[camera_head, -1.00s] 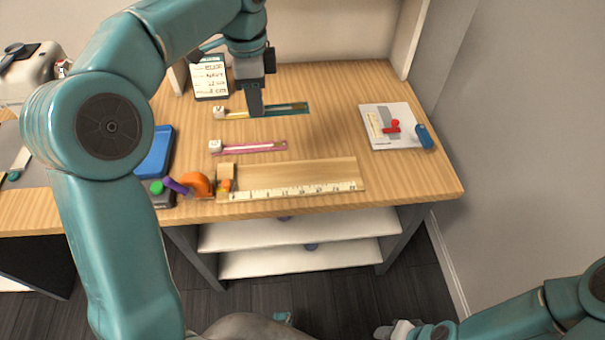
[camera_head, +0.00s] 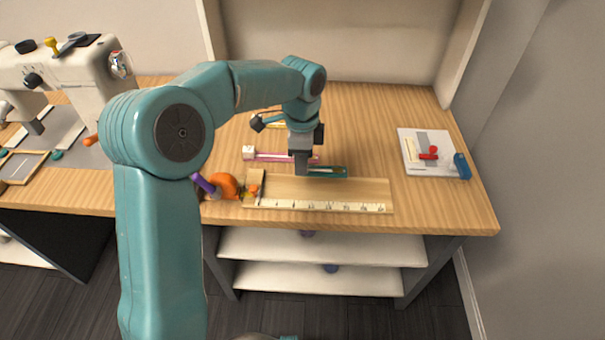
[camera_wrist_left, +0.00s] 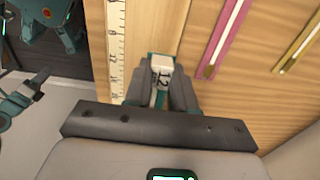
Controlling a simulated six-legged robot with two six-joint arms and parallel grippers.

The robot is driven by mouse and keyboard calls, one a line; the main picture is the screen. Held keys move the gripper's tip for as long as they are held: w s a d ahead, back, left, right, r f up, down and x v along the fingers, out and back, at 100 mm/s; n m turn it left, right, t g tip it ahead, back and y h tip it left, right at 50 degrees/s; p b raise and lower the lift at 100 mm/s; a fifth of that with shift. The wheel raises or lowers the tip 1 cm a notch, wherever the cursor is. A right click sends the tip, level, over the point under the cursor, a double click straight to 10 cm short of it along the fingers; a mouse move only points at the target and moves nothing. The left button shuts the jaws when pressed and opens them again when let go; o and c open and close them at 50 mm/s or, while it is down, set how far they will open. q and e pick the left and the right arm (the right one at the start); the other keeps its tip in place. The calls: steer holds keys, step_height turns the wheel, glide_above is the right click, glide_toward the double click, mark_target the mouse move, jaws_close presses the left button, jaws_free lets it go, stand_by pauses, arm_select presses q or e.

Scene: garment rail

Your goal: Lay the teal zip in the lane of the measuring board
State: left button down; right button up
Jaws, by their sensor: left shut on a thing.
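My left gripper (camera_head: 302,173) is shut on the teal zip (camera_head: 330,171), gripping it near its end with the white tag. In the left wrist view the tag (camera_wrist_left: 160,64), marked 12, shows between the fingers, with teal tape (camera_wrist_left: 158,98) below it. In the head view the tag is hidden by the gripper, and the zip reaches out to the right. The zip appears at the back edge of the measuring board (camera_head: 340,188); its exact height above it is unclear. The board's ruler strip runs along its front. Blurred arm parts (camera_wrist_left: 25,95) at the left wrist view's edge may include my right gripper.
A pink zip (camera_head: 270,157) lies behind the board, with a yellow zip (camera_wrist_left: 300,42) beyond it. An orange object (camera_head: 224,186) and a purple one (camera_head: 204,184) sit at the board's left end. A white sheet (camera_head: 415,140) with small items lies right. A sewing machine (camera_head: 70,75) stands left.

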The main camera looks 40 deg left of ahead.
arm_select(q)
step_height(320, 180, down, 4)
steer(key=shift+f+b, duration=0.1)
steer(key=shift+b, duration=0.2)
steer(key=shift+s, duration=0.1)
steer(key=c, duration=1.4)
jaws_free()
steer(key=shift+f, duration=0.1)
steer(key=o, duration=0.5)
steer(key=shift+c, duration=0.2)
